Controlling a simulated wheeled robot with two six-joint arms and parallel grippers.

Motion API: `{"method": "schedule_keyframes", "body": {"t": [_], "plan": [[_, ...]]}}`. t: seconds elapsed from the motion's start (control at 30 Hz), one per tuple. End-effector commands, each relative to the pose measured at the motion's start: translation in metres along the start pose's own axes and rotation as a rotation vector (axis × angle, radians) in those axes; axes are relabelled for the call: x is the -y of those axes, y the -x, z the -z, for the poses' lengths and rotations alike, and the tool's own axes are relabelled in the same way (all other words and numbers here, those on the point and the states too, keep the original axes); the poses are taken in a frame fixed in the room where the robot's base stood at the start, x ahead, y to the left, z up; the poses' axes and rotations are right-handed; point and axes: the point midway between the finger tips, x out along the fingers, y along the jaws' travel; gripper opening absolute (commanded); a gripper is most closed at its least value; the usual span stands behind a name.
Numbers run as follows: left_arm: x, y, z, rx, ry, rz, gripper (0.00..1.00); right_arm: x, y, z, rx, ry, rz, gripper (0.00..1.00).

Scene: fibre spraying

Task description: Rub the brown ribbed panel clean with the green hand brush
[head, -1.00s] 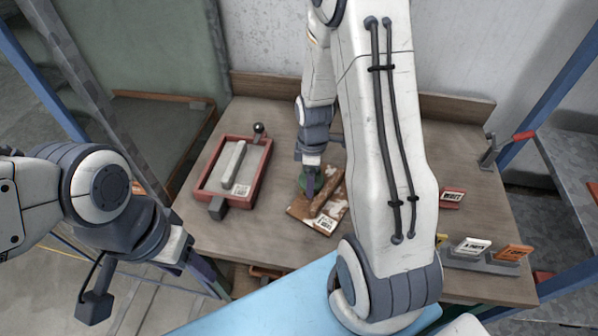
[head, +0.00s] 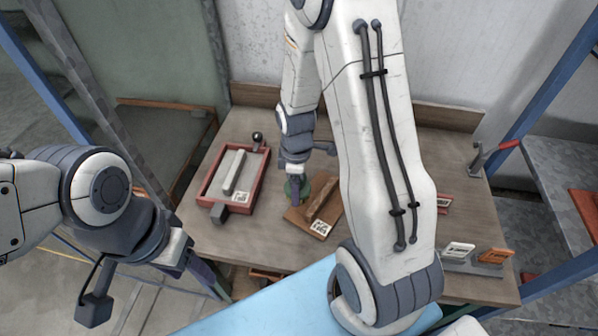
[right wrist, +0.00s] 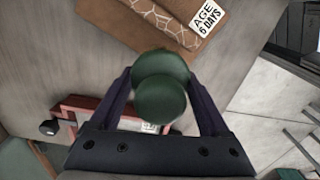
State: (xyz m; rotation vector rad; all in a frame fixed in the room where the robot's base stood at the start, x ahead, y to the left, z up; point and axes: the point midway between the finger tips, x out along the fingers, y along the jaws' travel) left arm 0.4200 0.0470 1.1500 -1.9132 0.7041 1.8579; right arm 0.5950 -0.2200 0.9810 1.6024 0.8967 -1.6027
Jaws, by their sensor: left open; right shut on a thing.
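The brown ribbed panel (head: 326,190) lies on the table with a white label on its near corner. Its raised rib looks brown, with a faint pale pattern in the right wrist view (right wrist: 165,22). My right gripper (head: 294,188) points down at the panel's left edge, shut on the green hand brush (right wrist: 160,98). The brush is mostly hidden in the head view. Whether its underside touches the panel or table I cannot tell. My left gripper (head: 198,268) is open and empty, off the table's front left edge.
A red tray (head: 208,194) with a pale bar stands left of the panel. A holder with labelled cards (head: 472,266) and a red-handled tool (head: 492,152) are at the right. Bare tabletop lies between tray and panel.

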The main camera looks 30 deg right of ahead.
Motion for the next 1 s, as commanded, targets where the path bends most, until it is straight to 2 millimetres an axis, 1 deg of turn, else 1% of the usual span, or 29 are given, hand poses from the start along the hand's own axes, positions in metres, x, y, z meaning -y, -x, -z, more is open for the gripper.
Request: {"method": "schedule_keyframes", "body": {"t": [0.03, 0.2, 0.3, 0.87, 1.0], "plan": [[-0.001, 0.009, 0.000, 0.000, 0.000, 0.000, 0.57, 0.000, 0.010, 0.001, 0.000, 0.002, -0.001, 0.35], [-0.002, 0.022, 0.001, 0.000, 0.001, 0.000, 0.57, 0.000, 0.024, 0.003, 0.000, 0.005, -0.001, 0.35], [-0.002, 0.027, 0.001, 0.000, 0.001, 0.000, 0.57, 0.001, 0.029, 0.004, 0.000, 0.007, 0.000, 0.35], [-0.002, 0.026, 0.001, 0.000, 0.001, 0.000, 0.57, 0.001, 0.029, 0.004, 0.000, 0.007, 0.000, 0.35], [-0.002, 0.024, 0.001, 0.000, 0.001, 0.000, 0.57, 0.000, 0.028, 0.010, -0.001, -0.024, -0.001, 0.35]]}}
